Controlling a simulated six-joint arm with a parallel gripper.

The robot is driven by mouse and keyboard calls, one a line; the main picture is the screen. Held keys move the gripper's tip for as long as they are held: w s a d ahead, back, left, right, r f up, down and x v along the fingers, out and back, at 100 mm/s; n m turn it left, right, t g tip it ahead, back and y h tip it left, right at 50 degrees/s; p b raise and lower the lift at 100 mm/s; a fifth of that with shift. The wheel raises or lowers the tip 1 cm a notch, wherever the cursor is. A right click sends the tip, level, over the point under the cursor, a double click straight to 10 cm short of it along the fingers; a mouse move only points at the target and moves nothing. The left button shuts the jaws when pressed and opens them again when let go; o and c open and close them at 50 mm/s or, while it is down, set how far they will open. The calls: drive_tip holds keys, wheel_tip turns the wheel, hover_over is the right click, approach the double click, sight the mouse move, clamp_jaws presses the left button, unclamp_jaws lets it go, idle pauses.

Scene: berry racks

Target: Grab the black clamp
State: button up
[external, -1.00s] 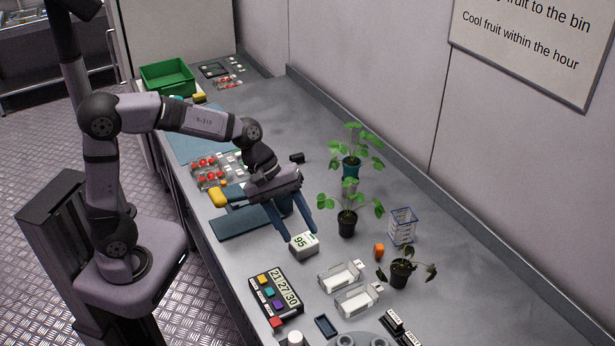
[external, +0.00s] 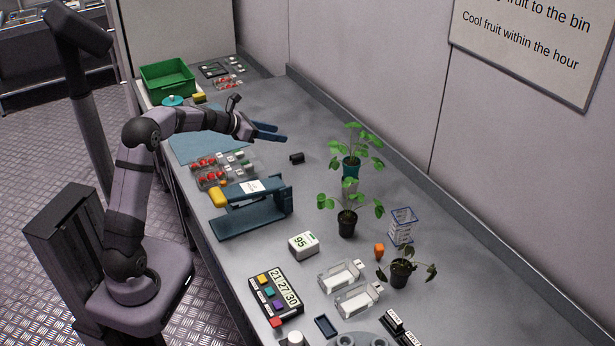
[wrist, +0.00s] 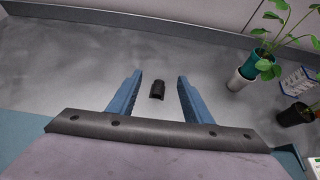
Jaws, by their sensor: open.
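The black clamp (external: 297,158) is a small dark piece lying on the grey bench, left of the potted plants in the external view. In the wrist view the clamp (wrist: 157,90) lies on the bench in the gap between my two blue fingers, beyond and below them. My gripper (external: 283,133) is open and empty, held above the bench a little behind and left of the clamp in the external view. It also shows in the wrist view (wrist: 158,85). Nothing hides the clamp.
A plant in a teal pot (external: 350,168) and one in a black pot (external: 347,222) stand right of the clamp. A blue sealer-like device (external: 250,214) and punnets of red berries (external: 208,178) lie nearer my base. The bench around the clamp is bare.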

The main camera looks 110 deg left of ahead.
approach(294, 155)
drive_tip(key=shift+w+a+f, duration=0.45)
drive_tip(key=shift+a+f, duration=0.25)
drive_tip(key=shift+a, duration=0.15)
drive_tip(key=shift+w+p+x, duration=0.3)
drive_tip(key=shift+p+x, duration=0.8)
drive_tip(key=shift+x, duration=1.65)
drive_tip(key=shift+w+a+f, duration=0.3)
drive_tip(key=shift+w+a, duration=0.1)
drive_tip(key=shift+w, duration=0.05)
clamp_jaws()
